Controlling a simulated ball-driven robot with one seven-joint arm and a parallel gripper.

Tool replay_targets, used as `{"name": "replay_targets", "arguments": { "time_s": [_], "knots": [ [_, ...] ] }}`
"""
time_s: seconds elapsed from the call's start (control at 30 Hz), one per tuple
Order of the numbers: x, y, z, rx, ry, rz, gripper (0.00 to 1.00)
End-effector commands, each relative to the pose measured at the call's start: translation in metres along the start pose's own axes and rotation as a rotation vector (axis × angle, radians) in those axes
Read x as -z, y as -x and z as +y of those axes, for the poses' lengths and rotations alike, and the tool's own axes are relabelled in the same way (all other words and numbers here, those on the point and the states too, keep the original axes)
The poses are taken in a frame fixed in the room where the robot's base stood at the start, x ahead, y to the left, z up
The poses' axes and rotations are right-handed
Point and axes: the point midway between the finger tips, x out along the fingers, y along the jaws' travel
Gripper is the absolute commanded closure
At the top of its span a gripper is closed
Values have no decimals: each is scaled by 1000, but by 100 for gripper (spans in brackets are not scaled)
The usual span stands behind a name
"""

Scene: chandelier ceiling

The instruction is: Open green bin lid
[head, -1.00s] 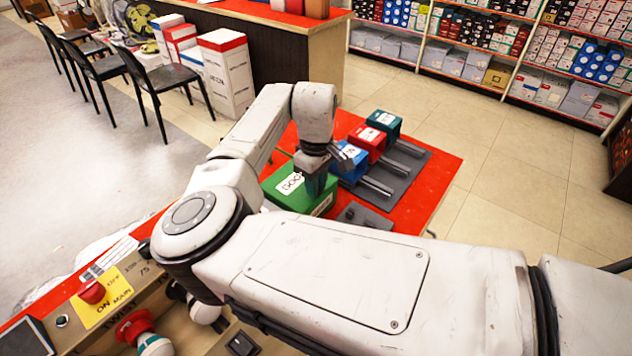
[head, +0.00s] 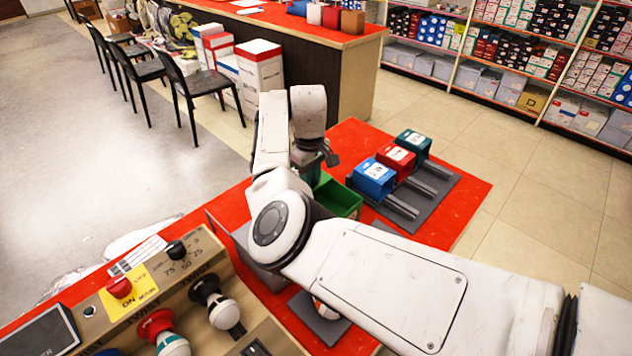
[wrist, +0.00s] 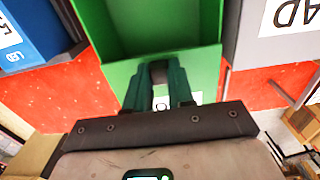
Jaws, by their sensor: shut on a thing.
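The green bin (head: 342,198) stands on the red table between the blue bin and my arm, its inside showing from above. In the wrist view the open green bin (wrist: 150,22) fills the top middle, and a green panel, likely the lid (wrist: 208,76), with a partly hidden white label, lies before its opening. My gripper (head: 318,163) is at the bin's far left side, partly hidden by my wrist. In the wrist view my gripper (wrist: 160,72) has its dark green fingers shut on the panel. How the panel joins the bin is hidden.
A grey bin (wrist: 275,30) is beside the green one. A control panel (head: 160,280) is front left; a black chair (head: 208,85) stands beyond the table.

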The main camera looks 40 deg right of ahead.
Motion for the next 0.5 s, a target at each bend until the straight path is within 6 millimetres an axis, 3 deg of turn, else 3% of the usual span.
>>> {"name": "replay_targets", "arguments": {
  "time_s": [0.23,0.27,0.5],
  "knots": [
    [0,2,0,-3,0,-1,100],
    [0,2,0,-2,0,-1,74],
    [0,1,0,-1,0,-2,52]
  ]
}}
